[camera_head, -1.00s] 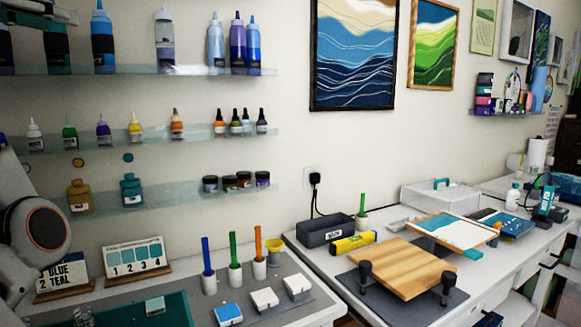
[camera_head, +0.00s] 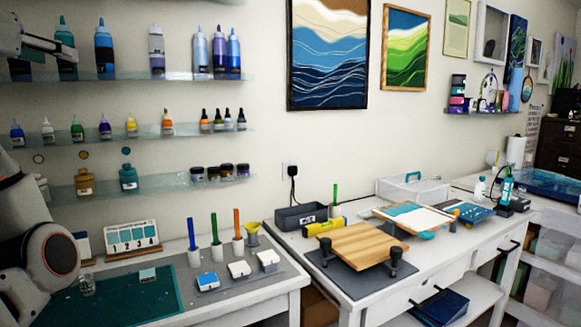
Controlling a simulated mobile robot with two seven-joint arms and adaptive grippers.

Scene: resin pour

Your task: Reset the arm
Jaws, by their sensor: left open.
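My left arm (camera_head: 48,257) comes in from the left edge, a large white joint with a dark round cap. My left gripper (camera_head: 50,47) is at the top left, partly cut off by the picture edge. It is open, with nothing seen between its fingers. It shows in front of the top shelf, overlapping the teal bottle (camera_head: 66,66); I cannot tell whether it touches it. My right gripper is not in view.
Glass shelves hold bottles, including a small teal bottle (camera_head: 128,178). The left table carries a teal mat (camera_head: 120,302), a numbered card (camera_head: 131,237) and colored sticks in white cups. The right table holds a wooden board (camera_head: 357,245) and a yellow tube (camera_head: 324,227).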

